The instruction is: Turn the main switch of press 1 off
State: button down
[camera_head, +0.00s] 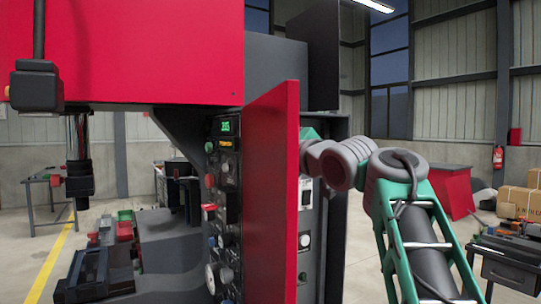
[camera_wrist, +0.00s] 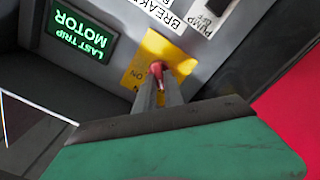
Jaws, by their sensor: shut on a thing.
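The main switch (camera_wrist: 156,69) is a small red handle on a yellow plate (camera_wrist: 167,47) in the wrist view. "ON" lettering shows on the plate at the left of the handle, upside down in this view. My gripper (camera_wrist: 159,86) is shut on the red handle, its two narrow grey fingers on either side. The fingers partly hide the handle and the plate, so its exact angle is hard to read. In the head view my arm reaches behind the red panel, which hides the gripper and the switch.
The red panel (camera_head: 270,200) stands upright just left of my arm; red also fills the wrist view's right side. A lit green "LAST TRIP MOTOR" display (camera_wrist: 82,35) is beside the switch. The press control face (camera_head: 224,190) carries several knobs. Boxes (camera_head: 518,202) are at far right.

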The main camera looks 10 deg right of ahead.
dwell(0.3)
jog(key=c, duration=1.4)
grip_release()
jog(key=shift+c, duration=0.2)
jog(key=b+v, duration=0.1)
jog(key=v, duration=0.7)
jog(key=shift+w, duration=0.1)
jog(key=w+a+m+p, duration=0.1)
jog(key=w+a+p, duration=0.1)
jog(key=w, duration=0.5)
jog(key=shift+w+a, duration=0.2)
jog(key=shift+a, duration=0.05)
